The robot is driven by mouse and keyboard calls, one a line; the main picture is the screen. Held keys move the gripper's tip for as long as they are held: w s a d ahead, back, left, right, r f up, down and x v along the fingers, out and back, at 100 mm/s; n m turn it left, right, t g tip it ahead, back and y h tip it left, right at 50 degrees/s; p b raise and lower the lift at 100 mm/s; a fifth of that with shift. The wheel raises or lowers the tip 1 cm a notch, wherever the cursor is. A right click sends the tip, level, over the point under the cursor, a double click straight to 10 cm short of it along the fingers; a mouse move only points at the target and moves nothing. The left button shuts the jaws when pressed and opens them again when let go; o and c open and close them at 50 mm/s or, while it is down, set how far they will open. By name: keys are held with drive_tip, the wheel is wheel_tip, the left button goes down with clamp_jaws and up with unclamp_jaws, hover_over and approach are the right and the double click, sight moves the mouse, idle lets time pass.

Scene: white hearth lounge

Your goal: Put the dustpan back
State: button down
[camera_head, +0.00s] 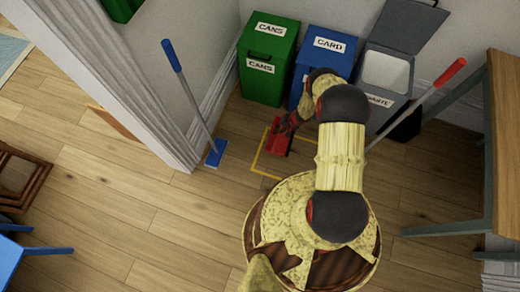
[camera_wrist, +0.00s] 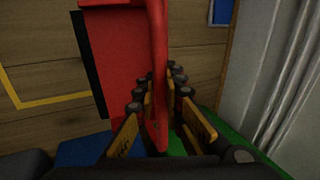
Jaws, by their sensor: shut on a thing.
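The red dustpan (camera_head: 275,140) is in front of the green bin in the head view. It overlaps the back part of a yellow outline (camera_head: 262,165) on the floor; I cannot tell whether it touches the floor. My gripper (camera_head: 288,126) is shut on its handle. In the wrist view the dustpan's red handle (camera_wrist: 158,50) runs between the fingers of my gripper (camera_wrist: 161,82). The dustpan's pan (camera_wrist: 115,45) has a black edge on its left, with a yellow corner (camera_wrist: 40,102) beyond it. My arm hides part of the outline.
A green CANS bin (camera_head: 268,75), a blue CARD bin (camera_head: 325,50) and an open grey WASTE bin (camera_head: 385,72) stand along the wall. A blue broom (camera_head: 190,95) leans at the left wall corner. A red-tipped pole (camera_head: 425,100) and a table (camera_head: 505,120) are at right.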

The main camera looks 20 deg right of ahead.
drive_tip(key=f, duration=0.1)
drive_tip(key=s+f, duration=0.1)
drive_tip(key=shift+s+d+f, duration=0.15)
drive_tip(key=shift+s+f, duration=0.1)
drive_tip(key=shift+f, duration=0.15)
drive_tip(key=shift+s+f, duration=0.1)
drive_tip(key=shift+f, duration=0.25)
drive_tip(key=w+a+f+b, duration=0.3)
drive_tip(key=a+f+b, duration=0.1)
drive_tip(key=a+f, duration=0.2)
drive_tip(key=w+a+f+b, duration=0.2)
drive_tip(key=a+f+b, duration=0.2)
drive_tip(key=a+f, duration=0.2)
drive_tip(key=shift+w+a+f+b, duration=0.35)
drive_tip(key=shift+w+f, duration=0.05)
drive_tip(key=c, duration=1.9)
unclamp_jaws()
